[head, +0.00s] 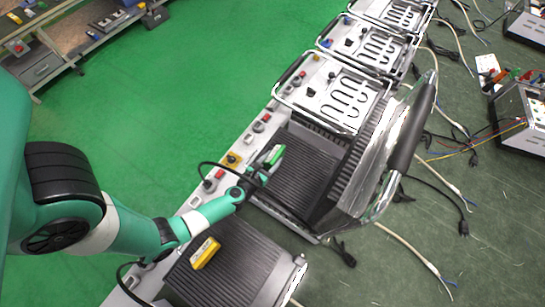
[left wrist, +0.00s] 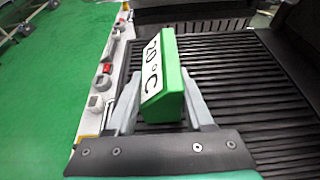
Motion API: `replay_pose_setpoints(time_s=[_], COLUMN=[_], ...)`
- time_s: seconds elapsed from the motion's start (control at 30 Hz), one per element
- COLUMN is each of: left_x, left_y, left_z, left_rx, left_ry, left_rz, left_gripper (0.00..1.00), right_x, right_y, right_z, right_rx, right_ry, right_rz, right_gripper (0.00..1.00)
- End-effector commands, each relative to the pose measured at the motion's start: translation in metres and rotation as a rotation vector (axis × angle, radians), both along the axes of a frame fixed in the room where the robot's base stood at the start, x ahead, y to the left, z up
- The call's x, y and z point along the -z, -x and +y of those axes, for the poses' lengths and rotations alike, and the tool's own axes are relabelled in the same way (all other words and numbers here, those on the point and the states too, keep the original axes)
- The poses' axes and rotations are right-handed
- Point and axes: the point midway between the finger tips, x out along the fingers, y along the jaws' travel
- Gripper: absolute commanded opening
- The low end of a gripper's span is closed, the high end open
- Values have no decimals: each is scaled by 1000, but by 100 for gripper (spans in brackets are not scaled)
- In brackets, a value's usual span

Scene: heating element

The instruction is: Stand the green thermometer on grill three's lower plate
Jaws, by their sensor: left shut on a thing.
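The green thermometer (head: 275,155) is a green block with a white face. Its white face reads "20 °C" in the left wrist view (left wrist: 172,95). My left gripper (head: 265,170) is shut on it, one finger on each side. It is upright over the left side of a black ribbed lower plate (head: 302,172), which also shows in the left wrist view (left wrist: 250,90). I cannot tell whether its base touches the plate. This grill's ribbed lid (head: 362,150) stands open to the right. No grill number is readable. My right gripper is not in view.
A yellow block (head: 205,253) lies on the nearer grill's ribbed plate (head: 235,265). Grills with exposed coil elements (head: 348,97) stand farther back. Knobs and a cable line the left control strip (head: 262,122). The green floor (head: 200,70) to the left is clear.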

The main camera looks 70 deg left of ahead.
Motion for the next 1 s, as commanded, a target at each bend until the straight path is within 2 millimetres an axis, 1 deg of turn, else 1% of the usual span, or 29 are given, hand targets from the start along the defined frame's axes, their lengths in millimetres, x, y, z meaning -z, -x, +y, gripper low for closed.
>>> replay_pose_setpoints(time_s=[0.03,0.2,0.33,0.37,0.5,0.53,0.77,0.87,0.97,1.0], left_x=[2,-1,4,3,3,3,2,-3,-7,-10], left_y=[-1,0,0,0,0,0,0,0,9,15], left_z=[0,0,0,0,0,0,0,0,-7,-12], left_rx=[1,0,0,0,0,0,0,0,0,2], left_ry=[-1,0,0,0,0,0,0,0,0,0], left_rz=[-2,-2,-2,-1,-1,-1,-1,-1,0,1], left_gripper=[0,0,0,56,81,82,82,82,82,82], right_x=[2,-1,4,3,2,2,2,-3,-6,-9], right_y=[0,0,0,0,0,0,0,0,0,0], right_z=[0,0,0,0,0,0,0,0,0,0], right_rx=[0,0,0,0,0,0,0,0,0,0], right_ry=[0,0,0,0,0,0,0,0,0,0], right_rz=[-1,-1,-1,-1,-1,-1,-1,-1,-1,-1], right_gripper=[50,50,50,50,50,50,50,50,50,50])
